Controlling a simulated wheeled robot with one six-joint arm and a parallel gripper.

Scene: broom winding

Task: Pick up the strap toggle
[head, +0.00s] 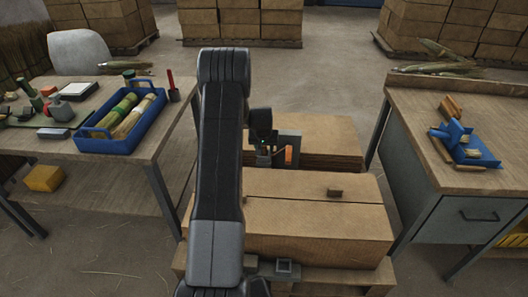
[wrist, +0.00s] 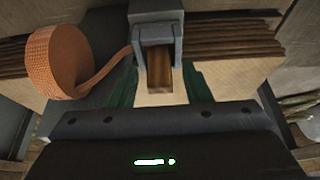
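A small brown block, which looks like the strap toggle (wrist: 163,78), sticks out of a grey bracket (wrist: 157,40) in the wrist view. An orange strap (wrist: 110,70) runs from a roll to the bracket. My gripper (wrist: 161,92) is open, with one green finger on each side of the block and a visible gap on both sides. In the head view my gripper is largely hidden behind my arm and wrist, near the grey strap fixture (head: 285,148).
The orange strap roll (wrist: 55,62) stands left of the bracket. Cardboard bundles (head: 320,215) lie below my arm. A left table (head: 150,145) holds a blue tray (head: 97,142); a right workbench (head: 445,95) holds a blue holder (head: 470,150). Stacked boxes stand behind.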

